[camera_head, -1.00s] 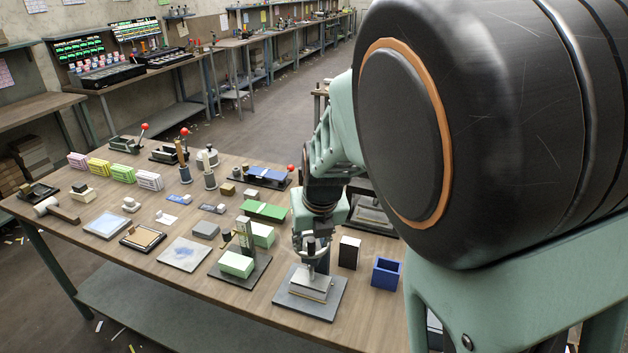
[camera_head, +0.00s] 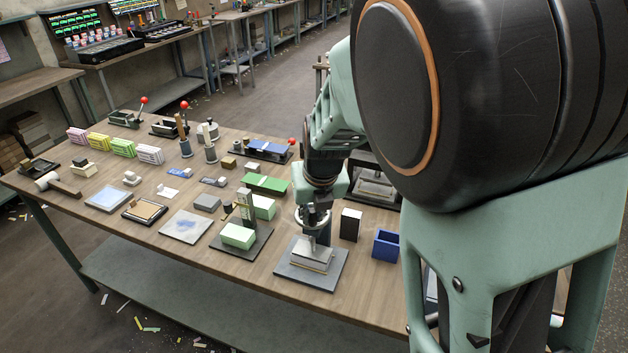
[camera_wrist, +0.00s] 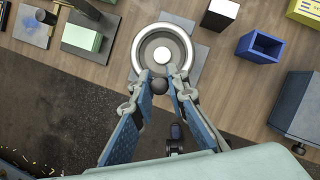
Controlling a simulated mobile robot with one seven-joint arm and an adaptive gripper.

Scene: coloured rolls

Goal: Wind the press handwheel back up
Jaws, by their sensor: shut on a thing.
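The press (camera_head: 312,258) stands on a dark base plate on the near right of the table, with a pale plate low on it. Its round handwheel (camera_wrist: 140,48) shows from above in the wrist view, with a pale rim and a bright hub. A dark round knob (camera_wrist: 159,87) sits at the wheel's edge nearest my wrist. My gripper (camera_wrist: 164,82) is shut on the knob, with one finger on each side. In the head view my gripper (camera_head: 314,207) is over the press, and my arm hides part of the wheel.
A dark box (camera_head: 350,226) and a blue open bin (camera_head: 386,245) stand right of the press. A stand with a green block (camera_head: 238,236) is to its left. Many blocks, pads and tools fill the table's left side.

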